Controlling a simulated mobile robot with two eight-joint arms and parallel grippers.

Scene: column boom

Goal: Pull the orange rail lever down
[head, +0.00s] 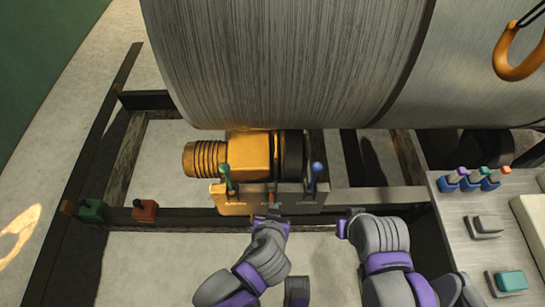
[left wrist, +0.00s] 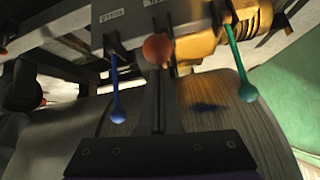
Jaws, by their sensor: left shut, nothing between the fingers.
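The orange rail lever shows in the left wrist view as a round orange knob (left wrist: 157,48), between the blue lever (left wrist: 116,90) and the green lever (left wrist: 241,75). My left gripper (left wrist: 158,85) is shut and empty, its fingertips close to the knob; I cannot tell if they touch. In the head view my left gripper (head: 271,212) is at the front of the lever block (head: 236,205), between the green lever (head: 226,176) and the blue lever (head: 317,175), and mostly hides the orange lever. My right gripper (head: 347,224) is to the right of the block, jaw state unclear.
A large metal drum (head: 290,65) stands behind an orange motor (head: 245,155). A green box (head: 91,211) and a red box (head: 145,210) sit on the dark rail at left. A control panel (head: 455,215) with small coloured levers is at right. An orange hook (head: 520,68) hangs upper right.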

